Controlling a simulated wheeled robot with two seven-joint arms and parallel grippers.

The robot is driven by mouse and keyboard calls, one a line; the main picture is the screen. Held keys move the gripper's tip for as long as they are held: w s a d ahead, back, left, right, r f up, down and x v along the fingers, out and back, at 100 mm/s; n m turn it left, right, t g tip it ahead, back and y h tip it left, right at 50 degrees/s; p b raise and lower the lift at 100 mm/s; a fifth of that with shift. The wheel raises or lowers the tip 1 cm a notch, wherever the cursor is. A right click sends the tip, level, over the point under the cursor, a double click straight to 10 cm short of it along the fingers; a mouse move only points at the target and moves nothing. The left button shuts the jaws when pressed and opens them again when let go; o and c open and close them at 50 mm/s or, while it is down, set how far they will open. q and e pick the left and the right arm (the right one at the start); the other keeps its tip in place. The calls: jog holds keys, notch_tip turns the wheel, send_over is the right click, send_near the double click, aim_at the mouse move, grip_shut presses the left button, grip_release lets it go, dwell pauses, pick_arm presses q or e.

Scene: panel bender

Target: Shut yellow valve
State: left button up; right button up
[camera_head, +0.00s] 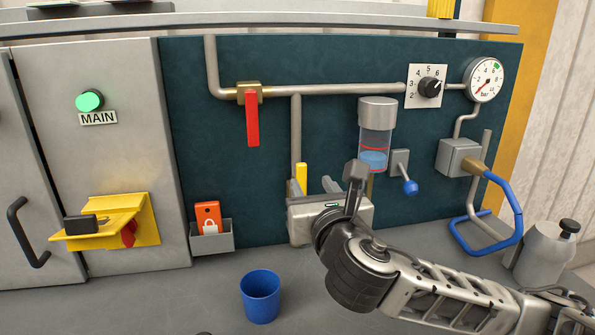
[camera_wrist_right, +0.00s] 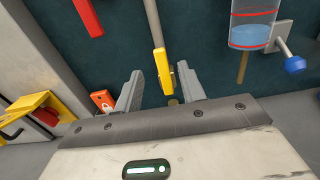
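The yellow valve handle (camera_head: 301,177) shows only in part in the head view, on the vertical pipe behind my right gripper (camera_head: 316,184). In the right wrist view the yellow valve handle (camera_wrist_right: 161,65) lies in line with the pipe, its lower end near a yellow-brass fitting. My right gripper (camera_wrist_right: 158,88) is open, with one grey finger on either side of the lower part of the handle. The fingers look apart from it, and nothing is held. The valve body is largely hidden by the gripper in the head view. My left gripper is not in view.
A red valve handle (camera_head: 252,119) hangs left of the pipe. A clear filter bowl (camera_head: 374,150) and a blue-knobbed lever (camera_head: 410,187) are close on the right. A padlock holder (camera_head: 212,238) and a blue cup (camera_head: 260,297) stand at the lower left.

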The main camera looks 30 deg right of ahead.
aim_at(302, 169)
jog(key=b+x, duration=0.3)
jog(key=x, duration=0.8)
grip_shut()
